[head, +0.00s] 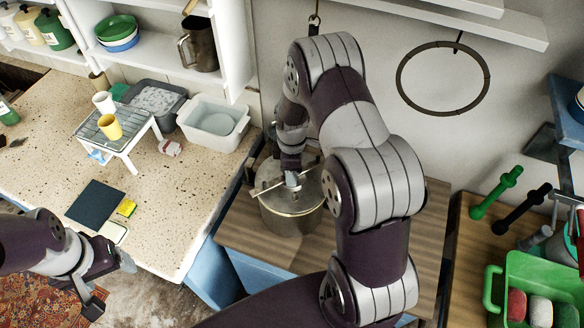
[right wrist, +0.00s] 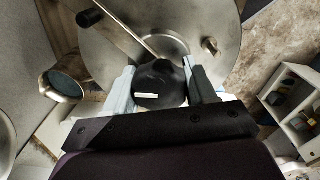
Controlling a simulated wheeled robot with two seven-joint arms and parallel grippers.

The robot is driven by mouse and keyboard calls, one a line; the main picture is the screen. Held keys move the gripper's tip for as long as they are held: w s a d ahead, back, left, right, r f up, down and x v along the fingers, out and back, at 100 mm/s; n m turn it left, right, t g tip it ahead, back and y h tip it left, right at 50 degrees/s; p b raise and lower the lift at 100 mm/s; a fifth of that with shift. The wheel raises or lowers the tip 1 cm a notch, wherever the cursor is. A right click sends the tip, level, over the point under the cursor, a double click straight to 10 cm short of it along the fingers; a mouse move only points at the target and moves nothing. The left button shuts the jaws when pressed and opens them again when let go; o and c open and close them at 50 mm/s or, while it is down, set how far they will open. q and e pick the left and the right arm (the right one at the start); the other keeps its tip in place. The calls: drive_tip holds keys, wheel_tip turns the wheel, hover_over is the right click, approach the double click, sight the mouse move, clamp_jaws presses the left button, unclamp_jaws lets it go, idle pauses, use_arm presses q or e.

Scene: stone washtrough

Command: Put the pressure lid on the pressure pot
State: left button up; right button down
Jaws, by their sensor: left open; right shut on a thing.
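The metal pressure pot (head: 287,222) stands on the wooden counter top in the middle of the head view, partly behind my right arm. The round silver pressure lid (head: 311,186) is at the pot's mouth; I cannot tell whether it rests on the rim or hangs just above it. My right gripper (head: 292,180) is shut on the lid's black knob, which shows between the fingers in the right wrist view (right wrist: 160,82). There the lid (right wrist: 205,30) spreads out beyond the fingers, with a long bar across it. My left gripper (head: 110,281) is open and empty at lower left.
A speckled counter (head: 180,215) at left holds a white rack (head: 128,132) with cups, a white basin (head: 213,124), a grey tub (head: 155,98) and a dark mat (head: 95,203). A green crate (head: 535,275) stands at right. Bare wood (head: 255,238) shows around the pot.

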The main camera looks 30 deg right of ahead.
drive_tip(key=shift+f, duration=0.15)
idle(0.4)
idle(0.4)
unclamp_jaws()
wheel_tip(320, 180, up, 7)
drive_tip(key=p, duration=0.5)
drive_tip(key=shift+s, duration=0.1)
idle(0.5)
drive_tip(key=shift+f, duration=0.1)
